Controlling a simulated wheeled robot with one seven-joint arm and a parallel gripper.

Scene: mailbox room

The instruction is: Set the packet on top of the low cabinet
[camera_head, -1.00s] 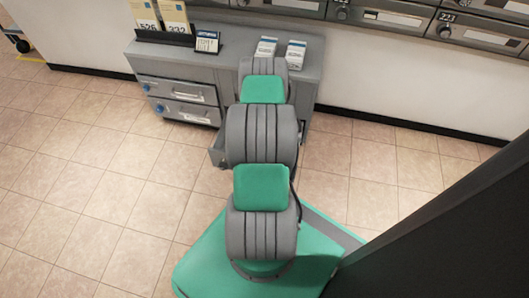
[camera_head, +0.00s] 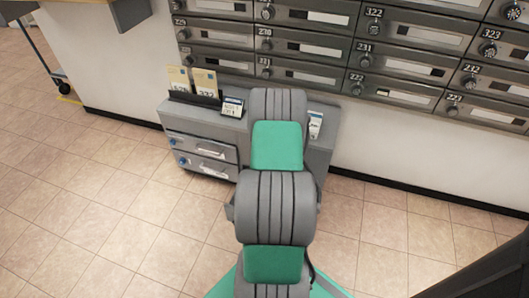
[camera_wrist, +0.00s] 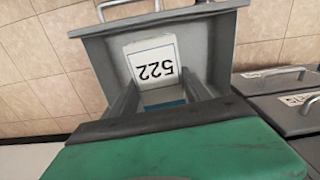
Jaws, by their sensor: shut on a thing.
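The packet (camera_wrist: 148,52), white with an upside-down "522" label, shows between the two fingers of my gripper (camera_wrist: 158,80) in the wrist view. My gripper is shut on it. Behind it is the grey inside of an open drawer (camera_wrist: 215,45); I cannot tell how far above the drawer floor the packet is. The low grey cabinet (camera_head: 205,122) stands against the wall in the head view. My arm covers the middle of its top, and hides my gripper and the packet there.
On the cabinet top stand number cards in a black holder (camera_head: 195,97), a small sign (camera_head: 232,107) and a white item (camera_head: 315,124) at the right. Closed drawers (camera_wrist: 275,80) lie beside the open one. Wall mailboxes (camera_head: 410,58) rise behind. Tiled floor (camera_head: 110,215) is clear at left.

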